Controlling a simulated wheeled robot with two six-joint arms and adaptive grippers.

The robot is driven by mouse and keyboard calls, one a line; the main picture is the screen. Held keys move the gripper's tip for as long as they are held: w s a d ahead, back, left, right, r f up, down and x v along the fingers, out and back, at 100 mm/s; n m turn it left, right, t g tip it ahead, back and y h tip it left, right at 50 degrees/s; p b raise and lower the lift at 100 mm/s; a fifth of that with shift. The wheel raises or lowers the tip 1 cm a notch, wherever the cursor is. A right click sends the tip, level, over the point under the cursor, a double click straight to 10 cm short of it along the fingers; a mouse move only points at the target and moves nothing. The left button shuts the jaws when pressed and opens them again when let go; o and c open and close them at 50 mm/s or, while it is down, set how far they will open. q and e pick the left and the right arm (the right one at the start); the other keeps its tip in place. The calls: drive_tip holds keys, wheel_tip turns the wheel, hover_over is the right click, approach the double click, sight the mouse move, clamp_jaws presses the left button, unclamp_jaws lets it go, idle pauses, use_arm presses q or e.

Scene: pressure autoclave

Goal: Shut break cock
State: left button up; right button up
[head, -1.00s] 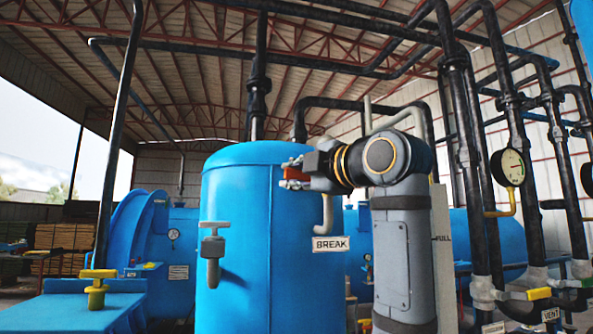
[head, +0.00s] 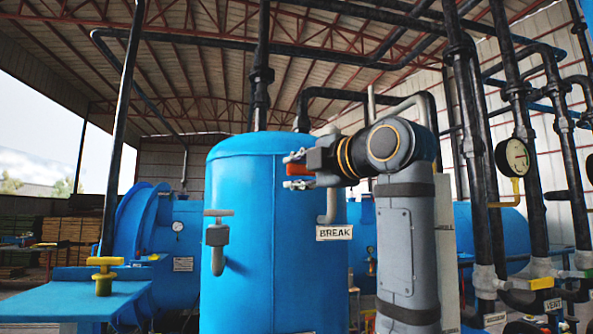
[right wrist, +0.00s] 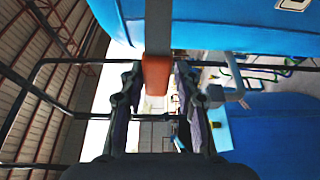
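The BREAK label (head: 334,232) hangs on the blue tank, below a short grey pipe (head: 331,203) that shows beside my right arm. The cock body is mostly hidden behind my right gripper (head: 292,170). An orange-red handle (head: 300,169) shows between its fingertips. In the right wrist view the orange handle grip (right wrist: 156,75) ends a grey bar (right wrist: 158,25). It sits between the spread fingers of my right gripper (right wrist: 156,95), with a gap on each side. The right gripper is open around the handle. My left gripper is not in view.
The large blue tank (head: 270,260) stands close in front. A grey tap (head: 217,240) sticks out of it at left. A yellow-handled valve (head: 104,275) stands on a blue surface at left. Black pipes, a gauge (head: 512,158) and yellow-handled valves (head: 541,283) fill the right.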

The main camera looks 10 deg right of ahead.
drive_tip(key=shift+o, duration=0.7)
drive_tip(key=shift+s+d, duration=0.1)
drive_tip(key=shift+s, duration=0.15)
drive_tip(key=v, duration=1.1)
drive_tip(key=shift+s, duration=0.2)
drive_tip(key=shift+d+f, duration=0.1)
